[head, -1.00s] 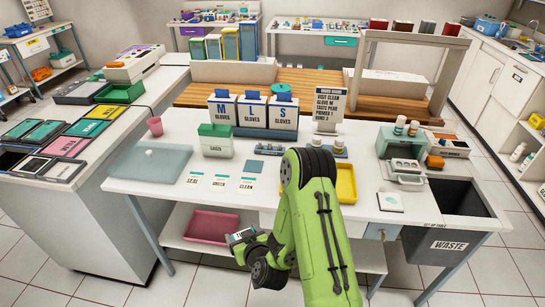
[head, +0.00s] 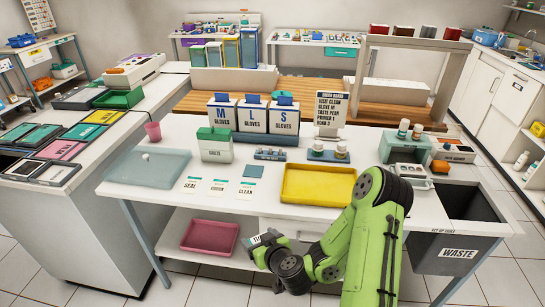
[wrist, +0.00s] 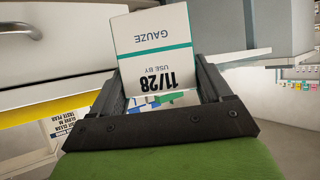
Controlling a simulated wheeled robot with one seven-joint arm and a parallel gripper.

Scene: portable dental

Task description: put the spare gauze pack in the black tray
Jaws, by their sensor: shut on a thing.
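My gripper (wrist: 160,88) is shut on the gauze pack (wrist: 155,38), a white box with a teal stripe, marked "GAUZE" and "USE BY 11/28", upside down in the wrist view. In the head view my gripper (head: 264,246) is low in front of the white table's front edge, with a small part of the pack (head: 257,240) showing. A dark, shallow tray (head: 72,104) lies on the left counter beside a green tray. Another dark tray-like item (head: 40,173) lies at that counter's near end. I cannot tell which is the black tray.
A pink tray (head: 209,237) sits on the lower shelf. A waste bin (head: 455,238) stands right.

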